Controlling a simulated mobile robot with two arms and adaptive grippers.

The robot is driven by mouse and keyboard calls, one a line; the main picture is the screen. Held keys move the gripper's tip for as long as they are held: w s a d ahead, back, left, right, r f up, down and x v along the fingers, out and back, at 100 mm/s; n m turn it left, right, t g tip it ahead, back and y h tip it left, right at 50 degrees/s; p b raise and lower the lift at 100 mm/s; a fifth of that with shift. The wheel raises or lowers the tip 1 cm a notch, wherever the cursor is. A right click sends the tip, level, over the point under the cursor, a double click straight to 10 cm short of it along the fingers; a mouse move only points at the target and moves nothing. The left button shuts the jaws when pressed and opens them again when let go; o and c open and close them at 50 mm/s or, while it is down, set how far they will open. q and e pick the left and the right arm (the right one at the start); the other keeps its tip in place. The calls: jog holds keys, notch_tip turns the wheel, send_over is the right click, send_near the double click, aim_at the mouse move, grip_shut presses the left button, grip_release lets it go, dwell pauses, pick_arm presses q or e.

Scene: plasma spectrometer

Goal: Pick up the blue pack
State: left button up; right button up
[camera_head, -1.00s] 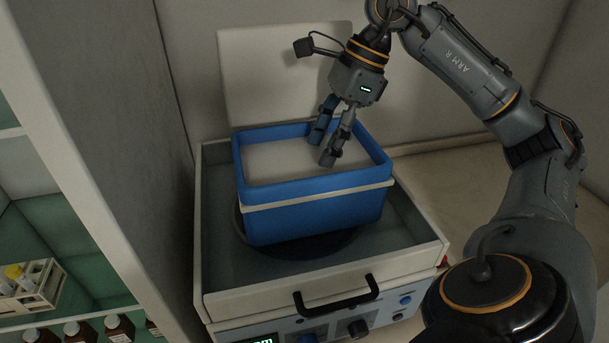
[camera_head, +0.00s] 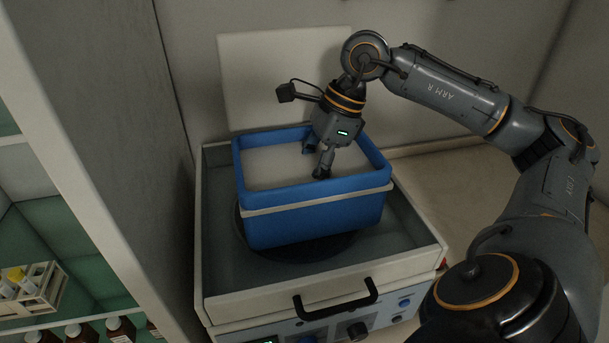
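The blue pack (camera_head: 315,216) is an open-topped blue box with a pale band around it and a pale inside. It sits in the open tray of the spectrometer machine (camera_head: 425,255), on a dark round plate. My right gripper (camera_head: 315,162) points down over the box opening, near its back right part. Its fingers look spread apart, with nothing seen between them. The fingertips are at or just inside the opening; I cannot tell whether they touch anything. My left gripper is not in view.
A raised pale lid (camera_head: 285,75) stands behind the box. A black handle (camera_head: 336,298) and knobs are on the machine's front. At left, beyond a grey partition, shelves hold a tube rack (camera_head: 32,290) and brown bottles. The counter at right is clear.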

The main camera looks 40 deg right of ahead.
jog(key=shift+f, duration=0.25)
dwell(0.4)
grip_shut()
